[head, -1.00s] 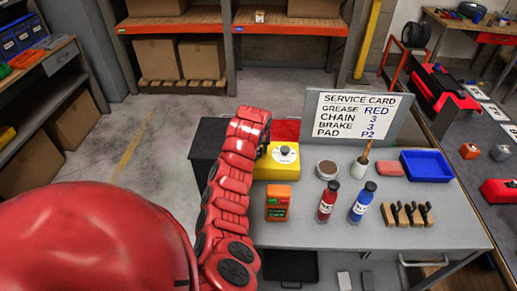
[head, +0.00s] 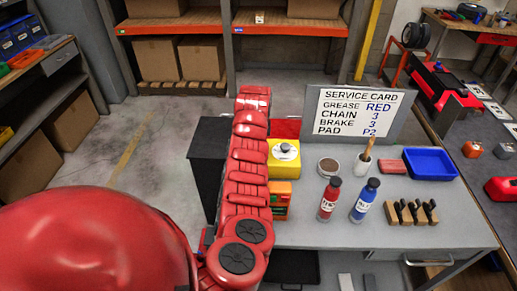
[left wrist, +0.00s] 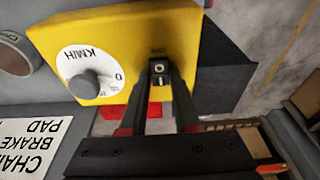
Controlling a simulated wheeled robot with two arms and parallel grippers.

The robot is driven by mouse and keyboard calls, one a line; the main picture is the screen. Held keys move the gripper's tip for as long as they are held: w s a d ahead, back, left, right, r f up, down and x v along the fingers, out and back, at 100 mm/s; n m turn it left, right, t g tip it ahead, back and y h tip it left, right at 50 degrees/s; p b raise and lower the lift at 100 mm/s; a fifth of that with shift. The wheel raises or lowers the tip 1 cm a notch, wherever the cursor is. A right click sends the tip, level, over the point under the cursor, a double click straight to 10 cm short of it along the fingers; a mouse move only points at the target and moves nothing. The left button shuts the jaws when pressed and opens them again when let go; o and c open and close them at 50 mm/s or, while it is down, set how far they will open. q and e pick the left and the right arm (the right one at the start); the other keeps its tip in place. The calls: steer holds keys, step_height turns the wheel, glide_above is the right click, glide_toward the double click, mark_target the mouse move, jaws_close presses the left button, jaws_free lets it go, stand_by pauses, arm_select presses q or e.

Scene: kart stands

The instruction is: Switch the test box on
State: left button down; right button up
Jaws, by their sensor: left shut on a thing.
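The yellow test box (head: 290,165) stands at the back left of the grey table in the head view, with its left side hidden behind my left arm. The left wrist view shows its yellow face (left wrist: 120,35) up close, with a white km/h dial and a grey knob (left wrist: 86,84). A small dark switch (left wrist: 159,68) sits at the box's edge. My left gripper (left wrist: 159,85) has its fingertips closed around this switch; its on or off position cannot be told. In the head view this gripper is hidden behind my arm. My right gripper is not in view.
On the table, an orange box (head: 280,198) stands partly behind my left arm. A red bottle (head: 328,200) and a blue bottle (head: 364,202) stand right of it. A service card (head: 358,113) stands at the back. A blue tray (head: 430,164) lies at right.

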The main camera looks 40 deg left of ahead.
arm_select(q)
steer(key=shift+w+a+f+g+h+b, duration=0.1)
steer(key=shift+g+h+b, duration=0.25)
steer(key=shift+b, duration=0.2)
steer(key=shift+g, duration=0.25)
steer(key=c, duration=0.6)
jaws_free()
steer(key=shift+c, duration=0.2)
steer(key=shift+w+r+b, duration=0.15)
steer(key=shift+r+b, duration=0.25)
steer(key=shift+r, duration=0.25)
step_height(320, 180, up, 16)
steer(key=s+b, duration=0.1)
steer(key=b, duration=0.2)
steer(key=shift+s+d+r, duration=0.15)
steer(key=shift+s+d, duration=0.15)
steer(key=shift+d, duration=0.15)
